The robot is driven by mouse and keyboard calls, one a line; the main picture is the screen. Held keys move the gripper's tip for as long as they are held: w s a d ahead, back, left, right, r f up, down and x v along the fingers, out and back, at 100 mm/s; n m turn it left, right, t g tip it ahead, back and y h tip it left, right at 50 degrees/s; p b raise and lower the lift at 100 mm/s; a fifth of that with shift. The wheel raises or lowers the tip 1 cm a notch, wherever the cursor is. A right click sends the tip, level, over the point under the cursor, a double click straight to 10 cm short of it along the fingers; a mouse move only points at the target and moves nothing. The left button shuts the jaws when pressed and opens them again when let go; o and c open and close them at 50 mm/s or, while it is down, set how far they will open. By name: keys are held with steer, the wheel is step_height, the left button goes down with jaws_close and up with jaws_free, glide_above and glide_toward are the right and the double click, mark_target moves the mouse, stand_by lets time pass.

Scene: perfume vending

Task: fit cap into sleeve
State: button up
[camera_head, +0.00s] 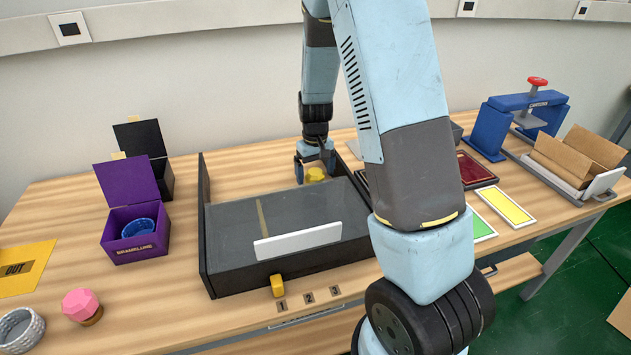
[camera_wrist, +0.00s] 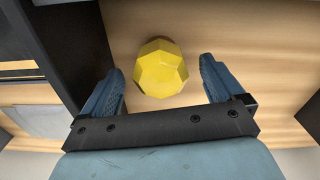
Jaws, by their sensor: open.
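A yellow faceted cap (camera_head: 316,174) sits on the wooden table behind the dark tray. It also shows in the wrist view (camera_wrist: 160,72), between the two fingers with a gap on each side. My gripper (camera_head: 314,167) is open, pointing down over the yellow cap; in the wrist view its fingers (camera_wrist: 161,66) hold nothing. A pink faceted cap (camera_head: 82,305) on a brown base stands at the front left. A pale textured ring, perhaps a sleeve (camera_head: 20,330), lies left of it. A blue ring, perhaps another sleeve (camera_head: 138,228), sits inside the open purple box (camera_head: 138,251).
The dark tray (camera_head: 225,268) has tall side walls close to my gripper. An open black box (camera_head: 145,140) is behind the purple one. A blue press (camera_head: 490,125), cardboard (camera_head: 575,155) and colored cards (camera_head: 504,206) are at right.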

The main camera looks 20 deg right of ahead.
steer(key=shift+f, duration=0.45)
steer(key=shift+r, duration=0.1)
steer(key=c, duration=1.3)
